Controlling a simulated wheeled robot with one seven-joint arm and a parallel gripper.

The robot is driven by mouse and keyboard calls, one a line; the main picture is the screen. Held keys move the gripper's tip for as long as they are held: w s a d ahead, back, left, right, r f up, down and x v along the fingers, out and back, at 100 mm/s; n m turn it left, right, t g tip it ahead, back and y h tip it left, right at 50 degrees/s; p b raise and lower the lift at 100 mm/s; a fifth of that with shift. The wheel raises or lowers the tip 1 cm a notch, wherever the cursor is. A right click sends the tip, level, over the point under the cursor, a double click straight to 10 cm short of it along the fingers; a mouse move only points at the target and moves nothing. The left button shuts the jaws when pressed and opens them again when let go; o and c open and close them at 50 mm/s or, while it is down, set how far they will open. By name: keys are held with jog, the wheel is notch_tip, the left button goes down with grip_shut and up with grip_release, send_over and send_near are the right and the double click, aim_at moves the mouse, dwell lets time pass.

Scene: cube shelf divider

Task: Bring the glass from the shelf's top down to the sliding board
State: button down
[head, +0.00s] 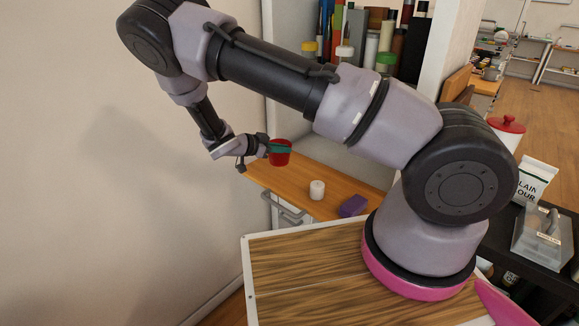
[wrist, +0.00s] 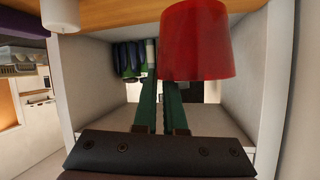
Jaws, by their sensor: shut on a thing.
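A red glass (head: 280,158) is held in my gripper (head: 279,148), whose green fingers are shut on its side. The glass is in the air over the far left part of the wooden sliding board (head: 345,184), apart from it as far as I can tell. In the wrist view the red glass (wrist: 197,45) is large, beyond the green fingers, and the picture looks upside down. The board's edge (wrist: 120,14) shows along the top there.
Several rolls and bottles (head: 372,45) stand in the shelf behind. A handle (head: 290,213) is below the board. A wood-grain top (head: 300,275) is in front.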

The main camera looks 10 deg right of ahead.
notch_tip(320, 180, down, 6)
jog(key=shift+r, duration=0.2)
jog(key=c, duration=1)
grip_release()
